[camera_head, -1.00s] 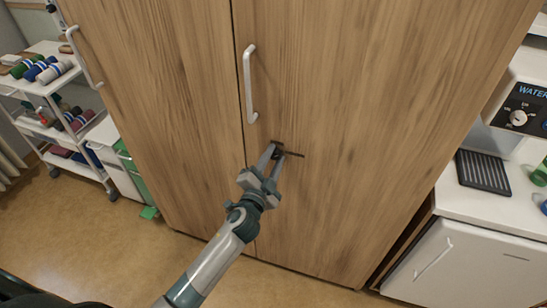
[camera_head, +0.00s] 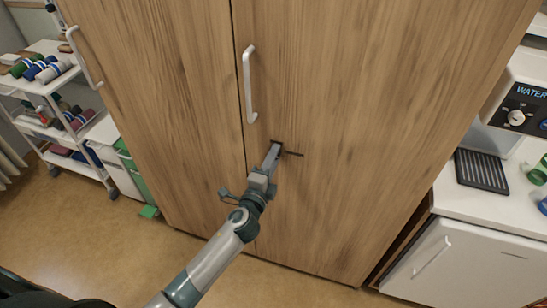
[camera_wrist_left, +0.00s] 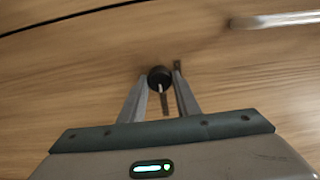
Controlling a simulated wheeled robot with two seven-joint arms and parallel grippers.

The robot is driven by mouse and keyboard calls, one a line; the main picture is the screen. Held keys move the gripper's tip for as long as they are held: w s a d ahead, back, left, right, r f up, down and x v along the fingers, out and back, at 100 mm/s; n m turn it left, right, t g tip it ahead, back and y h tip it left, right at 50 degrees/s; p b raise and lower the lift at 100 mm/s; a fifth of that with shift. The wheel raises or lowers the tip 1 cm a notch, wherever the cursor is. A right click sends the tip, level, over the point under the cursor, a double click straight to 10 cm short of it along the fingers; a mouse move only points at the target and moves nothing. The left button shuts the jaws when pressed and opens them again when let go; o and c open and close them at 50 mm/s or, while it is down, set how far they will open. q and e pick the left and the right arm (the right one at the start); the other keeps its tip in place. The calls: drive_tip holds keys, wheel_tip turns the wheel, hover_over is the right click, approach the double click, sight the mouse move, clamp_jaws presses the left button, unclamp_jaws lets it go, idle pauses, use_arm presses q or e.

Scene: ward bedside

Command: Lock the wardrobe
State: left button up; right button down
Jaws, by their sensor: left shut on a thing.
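The tall wooden wardrobe (camera_head: 340,90) fills the middle of the head view, with both doors closed. A small dark lock knob sits on its right door, below the white handle (camera_head: 249,85). The round black knob (camera_wrist_left: 160,77) shows between the fingers in the left wrist view. A thin dark bar (camera_head: 294,153) lies roughly level beside it in the head view. My left gripper (camera_head: 273,155) is at the door, shut on the knob, its fingers seen nearly edge-on and hiding most of it. My right gripper is not in view.
A white trolley (camera_head: 45,95) with rolled towels stands at the left. A white counter (camera_head: 475,205) with a water dispenser (camera_head: 515,110) and a black drip tray (camera_head: 481,170) stands at the right. The floor before the wardrobe is clear.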

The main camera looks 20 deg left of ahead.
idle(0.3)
use_arm(q)
drive_tip(key=o, duration=1)
drive_tip(key=shift+s, duration=0.1)
drive_tip(key=shift+s+a+b, duration=0.15)
drive_tip(key=shift+s+b, duration=1.15)
drive_tip(key=shift+s, duration=3.05)
drive_tip(key=shift+s+a+b, duration=0.1)
drive_tip(key=shift+s+b, duration=1.15)
drive_tip(key=shift+s, duration=3.05)
drive_tip(key=shift+f, duration=0.1)
